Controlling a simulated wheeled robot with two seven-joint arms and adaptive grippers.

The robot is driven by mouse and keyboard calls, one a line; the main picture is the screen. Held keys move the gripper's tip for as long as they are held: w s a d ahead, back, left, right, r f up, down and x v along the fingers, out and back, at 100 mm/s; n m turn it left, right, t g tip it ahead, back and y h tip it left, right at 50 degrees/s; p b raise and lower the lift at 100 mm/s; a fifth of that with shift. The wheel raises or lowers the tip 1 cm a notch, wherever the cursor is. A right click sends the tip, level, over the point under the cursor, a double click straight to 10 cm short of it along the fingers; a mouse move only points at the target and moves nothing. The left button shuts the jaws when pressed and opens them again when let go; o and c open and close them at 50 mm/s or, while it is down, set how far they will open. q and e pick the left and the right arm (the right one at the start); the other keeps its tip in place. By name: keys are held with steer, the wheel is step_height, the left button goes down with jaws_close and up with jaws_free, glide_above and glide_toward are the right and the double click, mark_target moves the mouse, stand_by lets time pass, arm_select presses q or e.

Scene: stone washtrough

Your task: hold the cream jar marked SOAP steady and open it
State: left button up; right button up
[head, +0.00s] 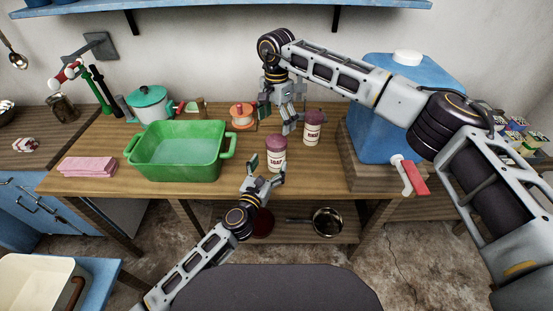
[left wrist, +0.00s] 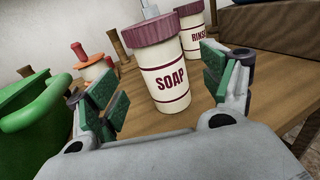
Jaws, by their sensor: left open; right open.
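The cream jar marked SOAP (head: 276,156) stands upright on the wooden table, with a dark pink ridged lid on it. It also shows in the left wrist view (left wrist: 170,80). My left gripper (head: 264,171) is open, low at the table's front edge; its green-padded fingers lie on either side of the jar's front in the wrist view, with no clear contact. My right gripper (head: 281,125) is open and points down, above and behind the SOAP jar. The exact gap between it and the lid cannot be told.
A similar jar marked RINSE (left wrist: 198,38) stands close behind on the right. A green basin (head: 180,165) is left of the SOAP jar, with an orange spool (head: 242,116) behind. A blue tank with a red-handled tap (head: 385,100) stands at right. Pink cloths (head: 88,167) lie far left.

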mark_target(277, 150)
arm_select(q)
steer(key=shift+x, duration=3.95)
